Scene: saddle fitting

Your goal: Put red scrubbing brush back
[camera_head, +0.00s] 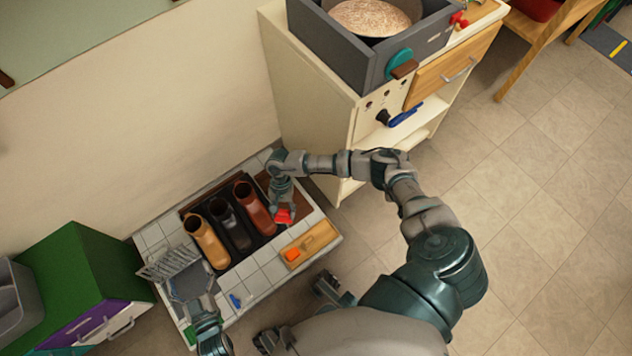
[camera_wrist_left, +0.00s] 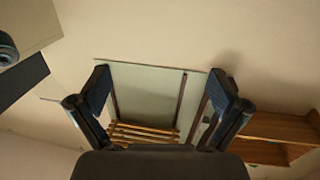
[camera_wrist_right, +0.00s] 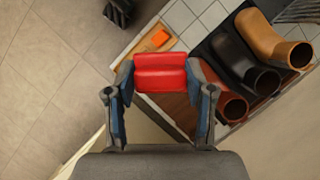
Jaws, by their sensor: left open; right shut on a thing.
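The red scrubbing brush (camera_head: 285,216) is between the fingers of my right gripper (camera_head: 283,208), beside the boots and close to the wooden tray. In the right wrist view the red brush (camera_wrist_right: 160,72) spans the space between both fingertips of my right gripper (camera_wrist_right: 160,92). The shallow wooden tray (camera_head: 318,240) holds an orange block (camera_head: 292,254) at one end, with bare room at the other. My left gripper (camera_head: 208,326) is at the lower left, partly hard to make out; in the left wrist view it (camera_wrist_left: 158,95) is open and empty, facing the wall.
Three boots, tan (camera_head: 206,241), black (camera_head: 231,226) and reddish brown (camera_head: 255,210), stand on the white tiled platform (camera_head: 262,284). A metal rack (camera_head: 168,262) and a small blue item (camera_head: 235,300) are there too. A cream cabinet (camera_head: 325,95) stands behind my right arm.

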